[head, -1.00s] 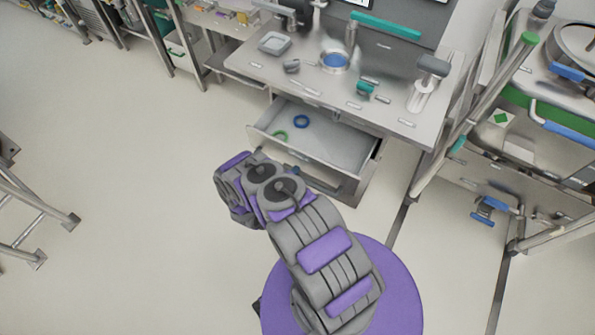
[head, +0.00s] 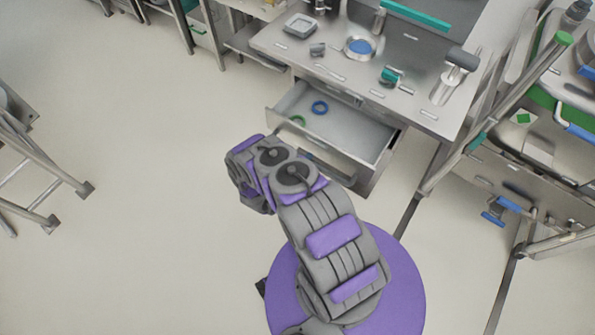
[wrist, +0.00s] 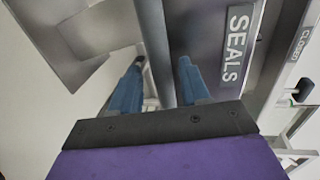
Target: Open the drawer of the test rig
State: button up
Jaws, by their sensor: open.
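The test rig is a grey metal bench (head: 330,76) at the upper middle of the head view. A drawer (head: 345,135) stands pulled out beneath its top, holding a blue ring (head: 320,107) and a green ring (head: 298,120). A lower front, partly hidden by my arm, shows below it. In the wrist view my gripper (wrist: 160,68) has its two blue fingers apart. A grey bar (wrist: 153,45) runs between or just beyond them; contact cannot be told. A panel labelled SEALS (wrist: 238,42) is to the right. My fingers are hidden in the head view.
A cart with rails (head: 520,85) stands right. A metal frame (head: 35,165) is at left. Floor on the left is clear.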

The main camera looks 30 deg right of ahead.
jog(key=p+v, duration=0.2)
jog(key=v, duration=1.3)
jog(key=shift+s+a+r, duration=0.15)
jog(key=shift+s+a, duration=0.1)
jog(key=shift+a, duration=0.05)
jog(key=shift+a, duration=0.2)
